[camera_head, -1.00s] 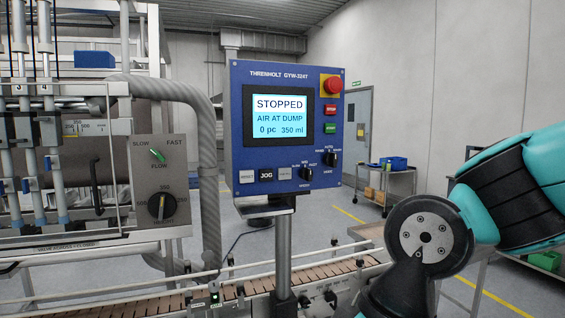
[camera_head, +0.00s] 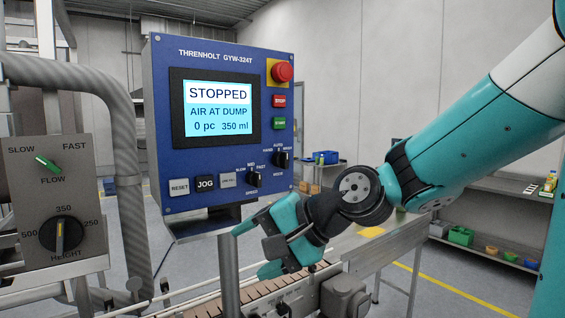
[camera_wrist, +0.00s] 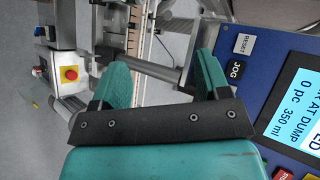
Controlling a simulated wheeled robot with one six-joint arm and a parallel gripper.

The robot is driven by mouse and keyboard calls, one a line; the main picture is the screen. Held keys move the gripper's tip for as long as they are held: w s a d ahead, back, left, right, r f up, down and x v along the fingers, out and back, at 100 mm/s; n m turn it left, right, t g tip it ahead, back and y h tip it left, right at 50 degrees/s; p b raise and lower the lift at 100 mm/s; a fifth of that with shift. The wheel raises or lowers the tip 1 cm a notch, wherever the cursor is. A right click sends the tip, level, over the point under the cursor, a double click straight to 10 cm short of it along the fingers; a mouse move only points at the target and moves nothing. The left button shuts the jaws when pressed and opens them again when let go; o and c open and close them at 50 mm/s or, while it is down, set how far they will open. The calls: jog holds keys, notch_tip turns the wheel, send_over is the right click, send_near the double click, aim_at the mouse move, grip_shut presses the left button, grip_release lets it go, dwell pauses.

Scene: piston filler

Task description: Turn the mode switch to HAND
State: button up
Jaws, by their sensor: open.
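The mode switch (camera_head: 281,160) is the upper right black knob on the blue control panel (camera_head: 210,60), below the green button. HAND is marked at its left and AUTO above it; its pointer is too small to read surely. A second black knob, the speed switch (camera_head: 253,180), sits just lower left. My gripper (camera_head: 255,250) is open and empty, below the panel's lower edge and apart from the mode switch. In the wrist view my gripper (camera_wrist: 162,62) shows both fingers spread, with the panel at right; the mode switch is not in that view.
A red emergency stop (camera_head: 282,71) and red and green buttons (camera_head: 279,112) sit above the switch. RESET, JOG and another button line the panel's bottom left. The panel's post (camera_head: 229,270) and the conveyor (camera_head: 270,295) lie close to my gripper.

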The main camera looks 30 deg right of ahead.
jog(key=w+d+r+m+t+h, duration=0.1)
jog(key=w+d+r+m+t, duration=0.15)
jog(key=d+m, duration=0.25)
jog(key=w+d+r+m+t+h, duration=0.2)
jog(key=d+m+t, duration=0.1)
jog(key=d+m, duration=0.25)
jog(key=m+t+h, duration=0.4)
jog(key=m, duration=0.3)
send_near(287, 161)
jog(key=w+p, duration=0.2)
jog(key=w, duration=0.1)
jog(key=w+p, duration=0.2)
jog(key=w, duration=0.1)
jog(key=w+p, duration=0.3)
jog(key=shift+w+a+r, duration=0.15)
jog(key=shift+w+r, duration=0.15)
jog(key=shift+r, duration=0.05)
jog(key=shift+w+f, duration=0.15)
jog(key=shift+w, duration=0.5)
jog(key=c, duration=0.9)
